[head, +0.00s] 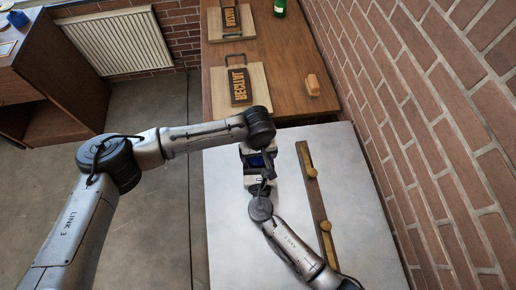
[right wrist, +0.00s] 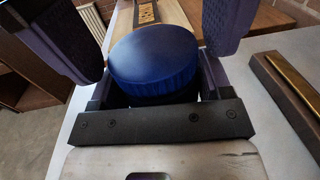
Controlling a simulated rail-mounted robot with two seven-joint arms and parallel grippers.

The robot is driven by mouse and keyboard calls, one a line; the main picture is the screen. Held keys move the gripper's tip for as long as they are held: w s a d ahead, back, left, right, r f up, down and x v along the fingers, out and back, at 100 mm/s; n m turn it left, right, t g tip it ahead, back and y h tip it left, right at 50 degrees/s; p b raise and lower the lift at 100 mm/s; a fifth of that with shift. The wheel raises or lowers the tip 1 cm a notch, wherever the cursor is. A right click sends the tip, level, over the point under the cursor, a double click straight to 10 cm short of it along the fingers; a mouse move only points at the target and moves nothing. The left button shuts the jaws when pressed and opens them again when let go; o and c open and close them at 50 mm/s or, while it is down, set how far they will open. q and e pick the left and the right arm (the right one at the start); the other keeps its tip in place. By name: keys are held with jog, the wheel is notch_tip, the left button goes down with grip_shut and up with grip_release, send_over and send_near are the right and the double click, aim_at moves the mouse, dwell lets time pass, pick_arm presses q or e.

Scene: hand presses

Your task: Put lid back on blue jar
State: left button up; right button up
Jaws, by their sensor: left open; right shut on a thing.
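The blue lid (right wrist: 155,58) is a round disc with a ridged rim in the right wrist view. Dark grey finger parts stand on both sides of it, and what lies beneath it is dark and hidden. My right gripper (head: 258,174) is shut on the lid above the pale table. My left gripper (head: 255,155) is open and very close to it, facing it. A bit of blue shows between the two grippers in the head view; finger contact there is hidden. A small blue thing (head: 17,18), possibly the blue jar, stands on the wooden desk at far upper left.
A dark bar with brass knobs (head: 316,200) lies on the pale table (head: 355,225), close to the brick wall. Floor lies open left of the table.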

pick_arm(q)
jog(key=shift+c, duration=0.2)
jog(key=c, duration=0.9)
jog(key=o, duration=1)
jog(key=shift+r, duration=2.2)
jog(key=shift+o, duration=0.4)
jog(key=shift+o, duration=0.6)
jog(key=shift+r, duration=0.15)
